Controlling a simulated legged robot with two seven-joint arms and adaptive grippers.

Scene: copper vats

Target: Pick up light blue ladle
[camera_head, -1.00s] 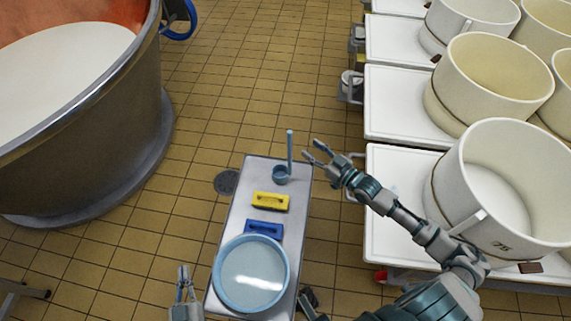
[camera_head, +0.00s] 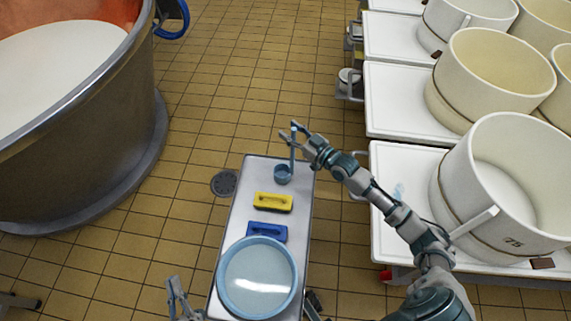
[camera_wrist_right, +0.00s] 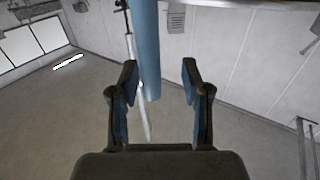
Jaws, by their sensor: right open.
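The light blue ladle (camera_head: 283,174) stands at the far end of the narrow metal table, its bowl down and its handle upright. My right gripper (camera_head: 289,130) is open at the upper part of the handle. In the right wrist view, the blue handle (camera_wrist_right: 149,50) comes down from the top, and its end shows between the two spread fingers of the right gripper (camera_wrist_right: 160,85). I cannot tell if a finger touches it. My left gripper (camera_head: 176,290) is low at the left of the table, away from the ladle; its fingers appear spread.
The metal table (camera_head: 237,215) also bears a yellow brush (camera_head: 273,202), a blue brush (camera_head: 266,232) and a round light blue basin (camera_head: 257,278). A large copper vat (camera_head: 85,130) stands at left. White carts with white tubs (camera_head: 505,185) stand at right.

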